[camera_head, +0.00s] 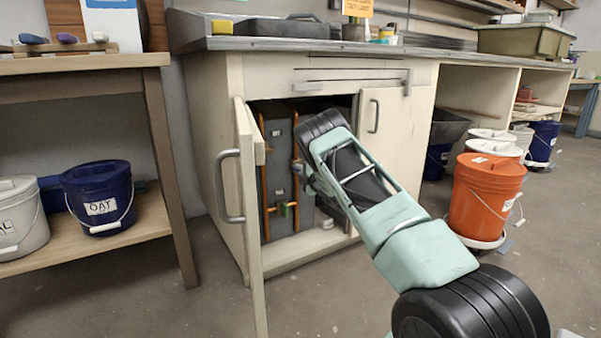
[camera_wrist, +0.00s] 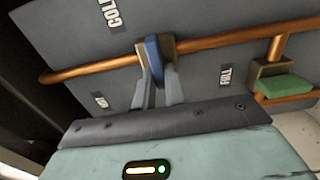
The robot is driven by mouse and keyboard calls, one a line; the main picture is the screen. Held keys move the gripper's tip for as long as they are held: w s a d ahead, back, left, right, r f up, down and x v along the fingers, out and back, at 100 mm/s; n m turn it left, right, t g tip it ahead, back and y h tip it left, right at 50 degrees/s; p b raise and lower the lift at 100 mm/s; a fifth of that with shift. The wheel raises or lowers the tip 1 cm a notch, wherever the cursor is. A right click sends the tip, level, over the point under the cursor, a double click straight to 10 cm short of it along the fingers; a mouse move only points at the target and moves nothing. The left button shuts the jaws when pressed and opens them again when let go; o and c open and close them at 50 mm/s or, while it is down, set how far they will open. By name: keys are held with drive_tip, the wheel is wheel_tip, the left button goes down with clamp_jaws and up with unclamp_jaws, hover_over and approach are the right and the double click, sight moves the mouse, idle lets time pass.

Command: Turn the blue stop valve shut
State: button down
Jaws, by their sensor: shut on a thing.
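The blue stop valve (camera_wrist: 152,52) has a blue lever on a brass body, set on a copper pipe (camera_wrist: 90,69) in front of a grey panel. In the wrist view the lever appears to lie across the pipe. My gripper (camera_wrist: 159,76) is shut on the lever, one finger on each side of it. In the head view my arm reaches into the open cabinet (camera_head: 202,95), and my gripper (camera_head: 305,172) is partly hidden by my wrist. The blue valve is not clearly visible there.
A green-handled valve (camera_wrist: 284,87) sits on a lower pipe to the right; it also shows in the head view (camera_head: 287,209). The left cabinet door (camera_head: 246,205) stands open beside my arm. An orange bucket (camera_head: 484,200) stands on the right. Floor in front is clear.

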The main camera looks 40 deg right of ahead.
drive_tip(key=shift+a, duration=0.1)
idle(0.3)
drive_tip(key=c, duration=1.5)
unclamp_jaws()
drive_tip(key=shift+o, duration=0.2)
drive_tip(key=p+v, duration=0.7)
drive_tip(key=v, duration=1)
drive_tip(key=shift+s, duration=0.2)
drive_tip(key=shift+a, duration=0.1)
